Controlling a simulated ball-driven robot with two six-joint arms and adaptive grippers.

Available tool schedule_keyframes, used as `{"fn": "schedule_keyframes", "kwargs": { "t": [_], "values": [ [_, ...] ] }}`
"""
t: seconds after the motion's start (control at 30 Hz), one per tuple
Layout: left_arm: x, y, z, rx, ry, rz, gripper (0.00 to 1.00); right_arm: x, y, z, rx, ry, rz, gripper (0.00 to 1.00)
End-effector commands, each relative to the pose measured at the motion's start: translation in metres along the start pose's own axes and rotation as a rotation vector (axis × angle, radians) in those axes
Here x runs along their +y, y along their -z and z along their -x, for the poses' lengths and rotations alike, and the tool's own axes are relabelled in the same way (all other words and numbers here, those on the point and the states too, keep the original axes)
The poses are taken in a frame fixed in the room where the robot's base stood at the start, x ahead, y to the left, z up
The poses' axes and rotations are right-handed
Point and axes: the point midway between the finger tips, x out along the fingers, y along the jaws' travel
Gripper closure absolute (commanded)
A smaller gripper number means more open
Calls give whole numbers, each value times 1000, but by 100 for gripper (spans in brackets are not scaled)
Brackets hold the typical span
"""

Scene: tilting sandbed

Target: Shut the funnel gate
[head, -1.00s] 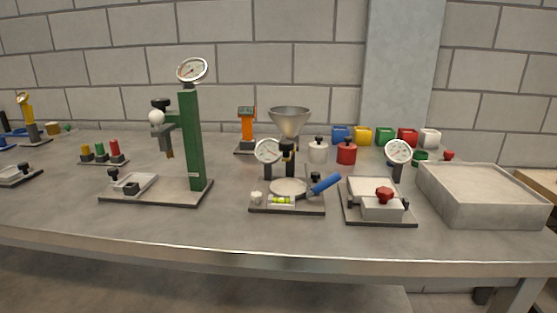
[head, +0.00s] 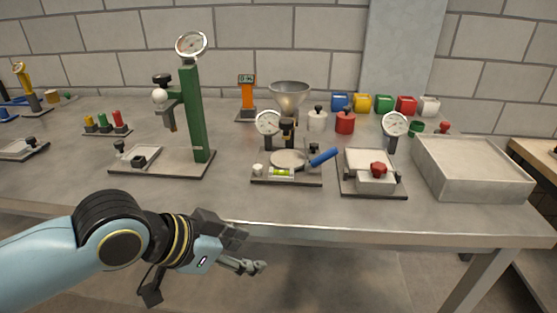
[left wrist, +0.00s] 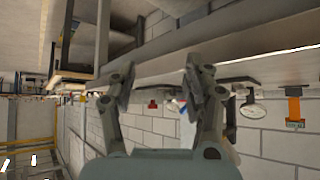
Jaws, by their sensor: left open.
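The grey metal funnel (head: 290,92) stands toward the back middle of the table, behind a round dial gauge. A dark part with a brass-coloured piece (head: 287,126) shows just below and in front of it; I cannot tell whether this is the gate or how it is set. My left gripper (head: 253,266) is open and empty, low in front of the table's front edge and well apart from the funnel. Its two spread fingers (left wrist: 157,82) also show in the left wrist view. My right gripper is not in view.
A tilting plate with a blue handle (head: 323,157) stands in front of the funnel. A green column press (head: 192,115) is to the left, a red-knobbed box (head: 374,180) and a grey bin (head: 470,170) to the right. The table's front strip (head: 240,205) is clear.

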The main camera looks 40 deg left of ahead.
Motion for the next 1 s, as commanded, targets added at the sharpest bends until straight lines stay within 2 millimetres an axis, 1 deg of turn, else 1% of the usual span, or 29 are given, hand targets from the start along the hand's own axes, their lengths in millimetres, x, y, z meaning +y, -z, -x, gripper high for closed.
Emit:
{"fn": "schedule_keyframes", "kwargs": {
  "t": [0.03,0.1,0.17,0.27,0.3,0.37,0.4,0.5,0.6,0.67,0.77,1.0],
  "values": [
    [-2,15,4,69,-21,-18,50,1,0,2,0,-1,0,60],
    [-6,35,9,175,-46,-30,50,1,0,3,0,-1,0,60],
    [-11,51,14,264,-62,-34,50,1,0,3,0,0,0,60],
    [-27,76,24,418,-70,-26,50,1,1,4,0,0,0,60],
    [-36,85,29,481,-65,-18,50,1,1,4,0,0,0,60],
    [-53,98,37,569,-50,-4,50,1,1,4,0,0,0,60],
    [-64,105,42,624,-35,6,50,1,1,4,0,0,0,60],
    [-88,118,54,724,2,29,50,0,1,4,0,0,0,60],
    [-101,125,62,780,28,41,50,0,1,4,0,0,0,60],
    [-105,128,62,794,35,46,50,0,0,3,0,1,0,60],
    [-107,136,55,802,38,50,50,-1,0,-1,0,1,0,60],
    [-108,169,21,804,37,50,50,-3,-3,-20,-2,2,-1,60]
  ]
}}
